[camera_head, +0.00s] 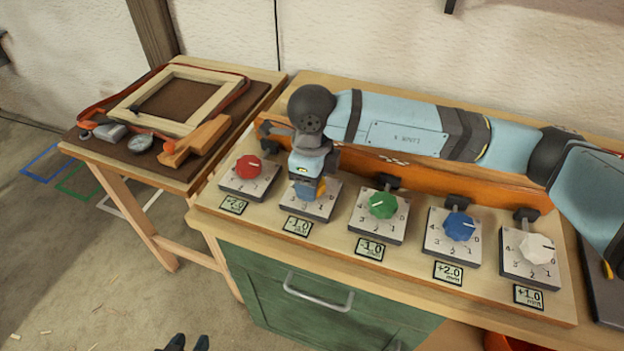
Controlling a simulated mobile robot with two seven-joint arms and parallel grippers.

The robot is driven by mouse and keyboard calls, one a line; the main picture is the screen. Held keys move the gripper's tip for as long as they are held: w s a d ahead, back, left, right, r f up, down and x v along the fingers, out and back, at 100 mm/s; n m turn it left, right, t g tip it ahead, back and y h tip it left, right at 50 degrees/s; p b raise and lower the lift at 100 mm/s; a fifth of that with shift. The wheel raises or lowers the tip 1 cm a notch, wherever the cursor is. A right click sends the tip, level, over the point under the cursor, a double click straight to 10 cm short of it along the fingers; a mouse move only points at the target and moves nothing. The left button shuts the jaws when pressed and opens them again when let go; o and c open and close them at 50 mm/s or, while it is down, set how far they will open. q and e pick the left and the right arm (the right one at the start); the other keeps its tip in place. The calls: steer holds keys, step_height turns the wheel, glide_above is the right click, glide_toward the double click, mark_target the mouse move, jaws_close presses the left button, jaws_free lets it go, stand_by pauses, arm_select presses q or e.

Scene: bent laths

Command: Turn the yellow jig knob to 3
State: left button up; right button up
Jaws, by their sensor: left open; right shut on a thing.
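The yellow jig knob (319,187) is on the second dial plate (322,212) from the left, mostly covered by my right gripper. My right gripper (307,184) reaches down from above and is shut on this knob. The knob's pointer is hidden, so I cannot tell which number it points to. The small display (298,226) in front of this dial appears to read -1.0.
Red (248,166), green (383,205), blue (459,226) and white (537,248) knobs stand in the same row. A side table (270,88) at the left holds a wooden frame (205,83) and tools. A green drawer (330,315) is below the bench.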

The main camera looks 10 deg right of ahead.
stand_by(0.4)
steer(key=o, duration=0.9)
step_height(320, 180, up, 14)
steer(key=shift+f, duration=0.1)
